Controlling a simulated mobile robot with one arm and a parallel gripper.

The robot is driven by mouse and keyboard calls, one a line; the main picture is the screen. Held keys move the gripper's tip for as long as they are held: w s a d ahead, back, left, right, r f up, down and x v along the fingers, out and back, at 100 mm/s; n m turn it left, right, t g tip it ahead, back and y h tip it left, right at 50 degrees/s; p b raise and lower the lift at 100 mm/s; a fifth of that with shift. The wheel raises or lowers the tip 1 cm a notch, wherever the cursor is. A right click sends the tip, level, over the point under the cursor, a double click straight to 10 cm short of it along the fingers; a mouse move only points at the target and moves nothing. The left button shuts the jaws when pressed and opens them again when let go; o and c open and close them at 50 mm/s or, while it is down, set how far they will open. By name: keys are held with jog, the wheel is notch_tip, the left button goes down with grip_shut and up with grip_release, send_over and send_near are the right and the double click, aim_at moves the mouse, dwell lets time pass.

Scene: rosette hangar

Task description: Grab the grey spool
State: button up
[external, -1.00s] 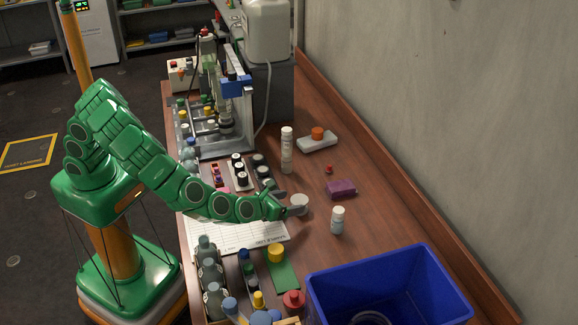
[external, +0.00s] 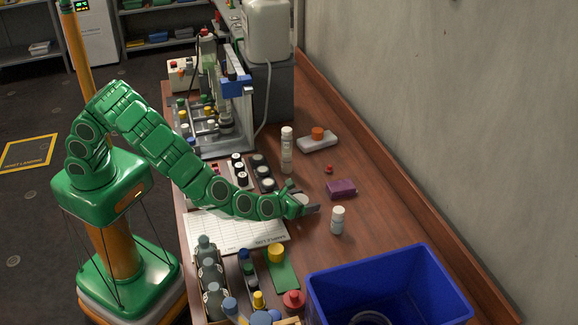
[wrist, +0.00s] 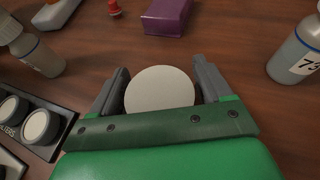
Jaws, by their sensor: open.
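The grey spool is a pale round disc (wrist: 160,90) standing on the brown table, seen from above in the wrist view. It also shows as a small pale patch in the external view (external: 301,199), partly hidden by my gripper. My gripper (wrist: 160,72) is open, with one dark finger on each side of the spool. The right finger looks very close to the spool's edge; I cannot tell whether either finger touches it. The green palm is just behind the spool.
A purple block (wrist: 167,15) and a small red piece (wrist: 114,8) lie beyond. A labelled bottle (wrist: 300,50) stands to the right, a white-capped bottle (wrist: 32,48) to the left. A rack of dark white-topped jars (wrist: 40,125) is close on the left. A blue bin (external: 390,270) stands nearer the camera.

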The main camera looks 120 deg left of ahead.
aim_at(304, 197)
jog(key=c, duration=0.8)
jog(key=shift+c, duration=0.3)
jog(key=shift+r, duration=0.2)
jog(key=shift+c, duration=0.9)
jog(key=shift+r, duration=0.3)
notch_tip(304, 197, up, 2)
jog(key=shift+r, duration=0.2)
jog(key=s+d+r, duration=0.1)
jog(key=s+r, duration=0.2)
jog(key=s, duration=0.1)
jog(key=s+d+r, duration=0.2)
jog(key=s+r, duration=0.1)
jog(key=s, duration=0.2)
jog(key=s+d+r, duration=0.1)
jog(key=s+r, duration=0.2)
jog(key=s, duration=0.1)
jog(key=shift+s+d+r, duration=0.15)
jog(key=shift+d+r, duration=0.05)
jog(key=shift+r, duration=0.15)
